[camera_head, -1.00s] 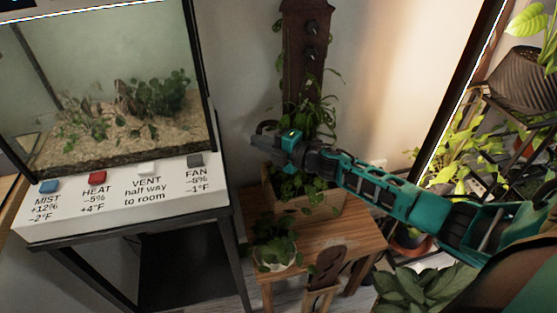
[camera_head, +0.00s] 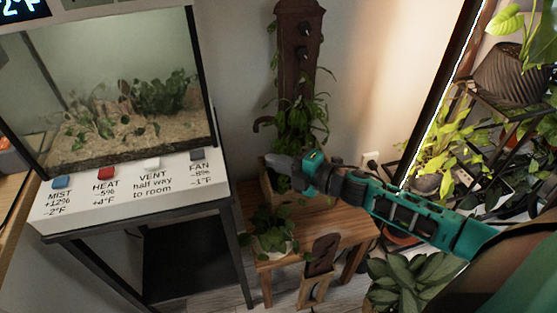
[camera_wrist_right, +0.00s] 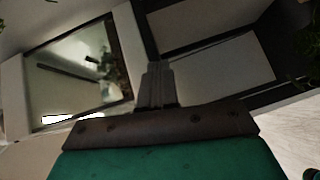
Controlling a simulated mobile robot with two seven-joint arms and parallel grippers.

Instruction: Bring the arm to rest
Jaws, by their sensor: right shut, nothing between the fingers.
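My right arm comes in from the right in the head view, with its teal links stretched over the wooden bench. My right gripper (camera_head: 272,161) points left, above the planter on the bench and to the right of the terrarium stand. It is shut and empty. In the right wrist view its closed fingers (camera_wrist_right: 157,84) show in the middle, with the terrarium tilted behind them at the left. My left gripper is not in view.
The glass terrarium (camera_head: 120,80) stands at the left over a white panel (camera_head: 140,200) with several buttons. A wooden bench (camera_head: 336,232) bears a potted plant (camera_head: 268,232). A plant shelf stands at the right. A leafy plant (camera_head: 412,278) is low in front.

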